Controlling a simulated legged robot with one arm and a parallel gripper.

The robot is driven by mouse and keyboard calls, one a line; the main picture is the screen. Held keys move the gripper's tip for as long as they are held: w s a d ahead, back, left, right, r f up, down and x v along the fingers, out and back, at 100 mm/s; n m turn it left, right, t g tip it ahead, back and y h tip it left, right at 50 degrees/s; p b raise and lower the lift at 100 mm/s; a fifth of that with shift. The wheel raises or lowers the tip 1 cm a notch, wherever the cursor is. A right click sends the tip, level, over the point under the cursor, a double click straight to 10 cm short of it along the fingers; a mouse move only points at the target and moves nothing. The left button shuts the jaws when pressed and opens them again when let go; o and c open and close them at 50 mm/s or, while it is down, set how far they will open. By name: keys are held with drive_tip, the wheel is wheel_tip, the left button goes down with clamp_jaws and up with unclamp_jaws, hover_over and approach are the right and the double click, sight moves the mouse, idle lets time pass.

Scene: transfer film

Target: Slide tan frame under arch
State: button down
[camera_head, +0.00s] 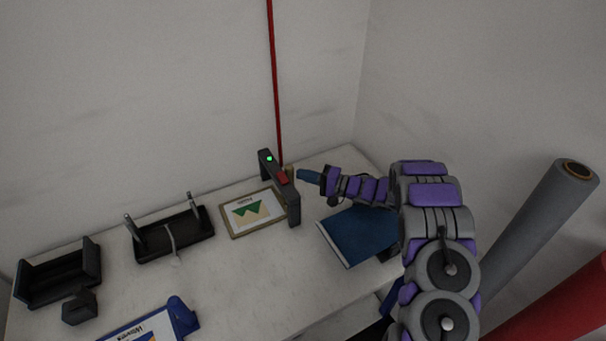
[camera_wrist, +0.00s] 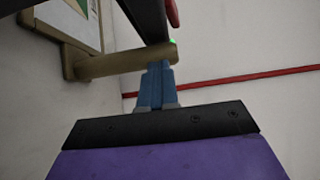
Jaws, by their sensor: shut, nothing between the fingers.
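The tan frame (camera_head: 226,224), holding a picture with green and orange shapes, lies flat on the table. Its right side is at the dark arch (camera_head: 293,205), which has a red block on top and a green light. A tan piece (camera_head: 289,171) shows just beyond the arch. My gripper (camera_head: 301,175) is shut and empty, with blue fingers right of the arch. In the wrist view the fingertips (camera_wrist: 158,66) are at a tan bar (camera_wrist: 120,63) joined to the frame's corner; I cannot tell if they touch. The arch (camera_wrist: 146,20) crosses above.
A black holder with two posts (camera_head: 175,232), a black tray (camera_head: 58,275) and a dark block (camera_head: 80,307) stand at left. A blue clipboard (camera_head: 182,316) is in front. A blue book-like item (camera_head: 355,236) lies under my arm. A red cord (camera_head: 274,80) runs up the wall.

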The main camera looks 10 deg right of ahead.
drive_tip(key=p+v, duration=0.1)
drive_tip(key=v, duration=1.5)
drive_tip(key=shift+d+p, duration=0.3)
drive_tip(key=shift+w, duration=0.1)
drive_tip(key=w+d+r+n+t+h, duration=0.1)
drive_tip(key=w+d+r+t+h, duration=0.2)
drive_tip(key=w+d+r+h, duration=0.6)
drive_tip(key=s+d+r+g+h+b, duration=0.1)
drive_tip(key=s+r+g+h, duration=0.1)
drive_tip(key=s+r+h, duration=0.8)
drive_tip(key=s+a+f+n+g+y, duration=0.1)
drive_tip(key=s+a+g, duration=0.3)
drive_tip(key=s+a, duration=0.4)
drive_tip(key=s+a+f+n+g+y, duration=0.1)
drive_tip(key=s+a+g, duration=0.3)
drive_tip(key=s, duration=1.6)
drive_tip(key=s+a+f+n+g+y, duration=0.1)
drive_tip(key=s+a+n+g, duration=0.2)
drive_tip(key=s+a, duration=0.8)
drive_tip(key=s+g, duration=0.1)
drive_tip(key=s, duration=0.2)
drive_tip(key=shift+a+y+b, duration=0.3)
drive_tip(key=shift+b, duration=0.1)
